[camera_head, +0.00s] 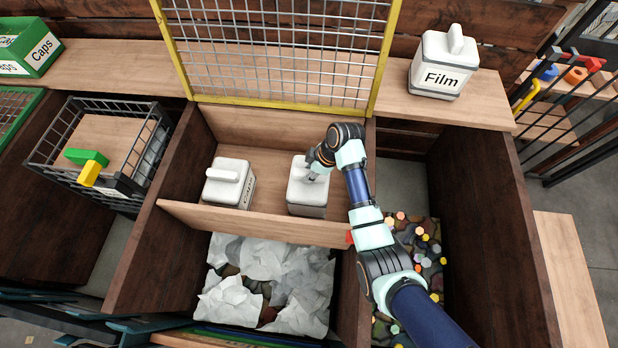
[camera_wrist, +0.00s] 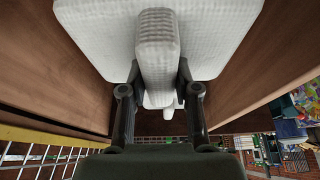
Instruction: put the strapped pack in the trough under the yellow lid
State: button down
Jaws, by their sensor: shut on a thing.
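The trough is a wooden compartment (camera_head: 268,172) below the raised yellow-framed mesh lid (camera_head: 280,106), which stands open at its back. Two white packs with raised bars on top are in the trough area. One pack (camera_head: 230,184) sits at the left. The other pack (camera_head: 307,198) is at the right, under my gripper (camera_head: 314,171). In the wrist view my gripper (camera_wrist: 158,88) is shut on this pack's raised bar (camera_wrist: 158,45), one finger on each side. I cannot tell whether its base touches the trough floor. No strap is clear on either pack.
A similar white pack labelled Film (camera_head: 443,65) stands on the right back shelf. A black wire basket (camera_head: 60,155) is at the left, a green Caps box (camera_head: 28,48) at the far left. Crumpled white sheets (camera_head: 250,290) lie in front of the trough's front board (camera_head: 250,224).

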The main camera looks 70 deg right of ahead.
jog(key=shift+f+b, duration=0.45)
jog(key=shift+f, duration=1.85)
jog(key=c, duration=1.3)
grip_release()
jog(key=shift+f, duration=0.15)
jog(key=o, duration=0.5)
jog(key=shift+c, duration=0.2)
jog(key=p+v, duration=0.2)
jog(key=v, duration=1)
